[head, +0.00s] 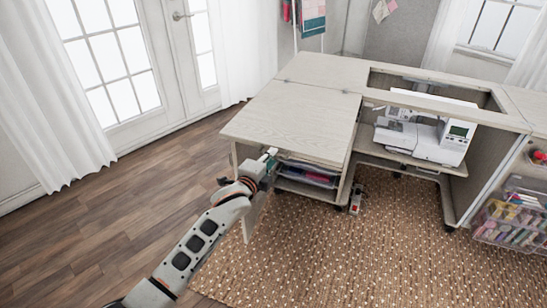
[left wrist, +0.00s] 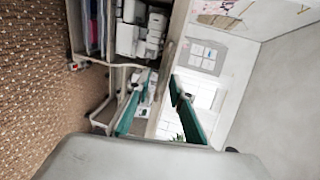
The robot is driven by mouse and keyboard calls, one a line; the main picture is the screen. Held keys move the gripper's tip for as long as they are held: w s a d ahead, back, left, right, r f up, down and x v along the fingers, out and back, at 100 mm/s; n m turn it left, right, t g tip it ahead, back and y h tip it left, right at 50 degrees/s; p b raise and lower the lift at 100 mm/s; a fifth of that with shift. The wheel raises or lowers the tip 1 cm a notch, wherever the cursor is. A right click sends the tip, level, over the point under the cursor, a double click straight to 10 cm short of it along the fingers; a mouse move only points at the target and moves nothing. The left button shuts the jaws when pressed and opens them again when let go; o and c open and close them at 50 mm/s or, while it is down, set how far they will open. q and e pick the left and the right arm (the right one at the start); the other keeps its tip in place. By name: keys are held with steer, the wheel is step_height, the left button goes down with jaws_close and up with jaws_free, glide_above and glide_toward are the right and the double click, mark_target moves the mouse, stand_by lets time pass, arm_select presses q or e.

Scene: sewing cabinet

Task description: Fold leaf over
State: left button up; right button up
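The leaf (head: 292,122) is a flat, pale wood-grain panel, lying level at the left of the sewing cabinet top. A seam at its back separates it from the rest of the top. My left gripper (head: 270,155) is at the leaf's front edge, near its left corner. In the left wrist view, the green fingers of my left gripper (left wrist: 160,88) stand apart, with a pale board edge (left wrist: 170,48) showing in line between them. Whether they touch it cannot be told. My right gripper is in neither view.
A white sewing machine (head: 428,132) sits in the cabinet's opening at right. Shelves of folded cloth (head: 308,174) stand under the leaf. A pale upright panel (head: 255,215) stands below my gripper. Clear bins (head: 508,222) are at far right. Wooden floor (head: 130,190) is open at left.

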arm_select(q)
steer(key=shift+b+x, duration=0.3)
steer(key=shift+x, duration=0.9)
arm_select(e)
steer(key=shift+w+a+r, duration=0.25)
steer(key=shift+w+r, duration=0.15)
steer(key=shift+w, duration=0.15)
arm_select(q)
jaws_close()
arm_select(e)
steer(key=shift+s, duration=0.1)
arm_select(q)
steer(key=shift+r, duration=0.1)
